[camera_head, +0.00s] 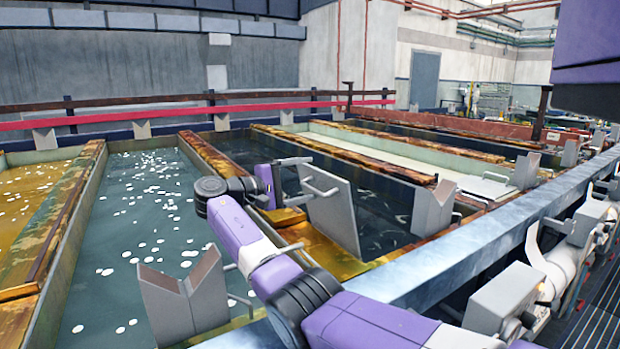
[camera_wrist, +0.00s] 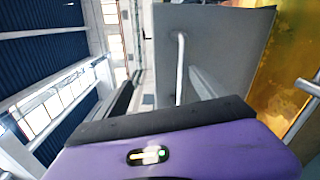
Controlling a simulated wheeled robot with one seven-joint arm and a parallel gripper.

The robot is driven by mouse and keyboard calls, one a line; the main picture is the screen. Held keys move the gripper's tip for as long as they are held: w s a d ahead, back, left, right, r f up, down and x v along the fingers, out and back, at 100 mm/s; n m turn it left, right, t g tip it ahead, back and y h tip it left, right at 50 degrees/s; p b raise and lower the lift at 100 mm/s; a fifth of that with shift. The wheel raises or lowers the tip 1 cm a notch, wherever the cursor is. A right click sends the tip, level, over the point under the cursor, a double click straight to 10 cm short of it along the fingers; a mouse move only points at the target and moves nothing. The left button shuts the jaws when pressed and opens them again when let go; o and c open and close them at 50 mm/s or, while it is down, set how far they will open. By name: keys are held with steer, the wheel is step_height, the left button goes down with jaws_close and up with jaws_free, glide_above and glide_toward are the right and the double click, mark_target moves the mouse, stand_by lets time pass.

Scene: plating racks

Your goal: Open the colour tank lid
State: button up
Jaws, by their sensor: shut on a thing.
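The colour tank lid (camera_head: 333,208) is a grey flat panel. It stands steeply raised, nearly upright, over a tank with dark liquid (camera_head: 385,215). A bar handle (camera_head: 320,190) shows on its near face. In the wrist view the grey lid (camera_wrist: 235,45) fills the upper middle, with a pale bar handle (camera_wrist: 180,65) on it. My gripper (camera_head: 280,180) is at the lid's left side, shut on a lid handle; the contact itself is mostly hidden by the gripper body. In the wrist view my gripper (camera_wrist: 165,118) covers the bottom.
A teal tank with white floating specks (camera_head: 150,210) lies left, and a yellow tank (camera_head: 35,190) further left. Grey V-shaped brackets (camera_head: 185,300) stand along the near rim. Another bracket (camera_head: 432,208) stands right of the lid. A blue-grey rail (camera_head: 480,240) runs along the tanks.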

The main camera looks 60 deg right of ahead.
steer(key=shift+w+a+r+h, duration=0.15)
steer(key=shift+w+a+r, duration=0.15)
steer(key=shift+a, duration=0.15)
steer(key=shift+w+a+r+h, duration=0.15)
steer(key=shift+w+a+r, duration=0.1)
steer(key=shift+a, duration=0.15)
steer(key=c, duration=0.3)
steer(key=shift+w+a+f, duration=0.2)
steer(key=shift+a+f, duration=0.3)
steer(key=shift+f, duration=0.15)
